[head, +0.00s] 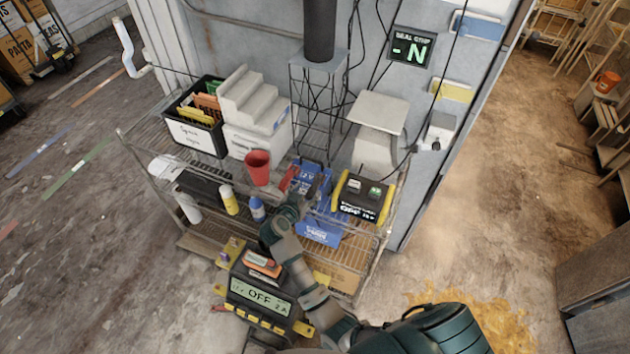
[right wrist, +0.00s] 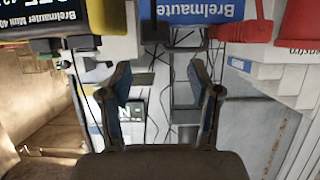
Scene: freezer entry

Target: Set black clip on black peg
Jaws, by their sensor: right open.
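My right gripper (head: 308,190) reaches over the wire shelf to a blue battery box (head: 312,172) marked 12 V. In the right wrist view the gripper (right wrist: 162,82) has its two fingers spread, with nothing held between them. The blue box (right wrist: 200,10) shows upside down beyond the fingertips. A red clip (head: 288,179) is at the box's left side; a red part also shows in the right wrist view (right wrist: 262,27). Dark parts (right wrist: 182,38) lie by the box's edge, but I cannot tell whether they are the black clip or black peg. My left gripper is out of view.
A yellow and black unit (head: 362,196) stands right of the battery, a red cup (head: 257,167) left of it. A spray can (head: 229,199) and blue bottle (head: 257,208) stand nearer. A charger showing OFF (head: 262,295) is in front. Thin cables hang behind.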

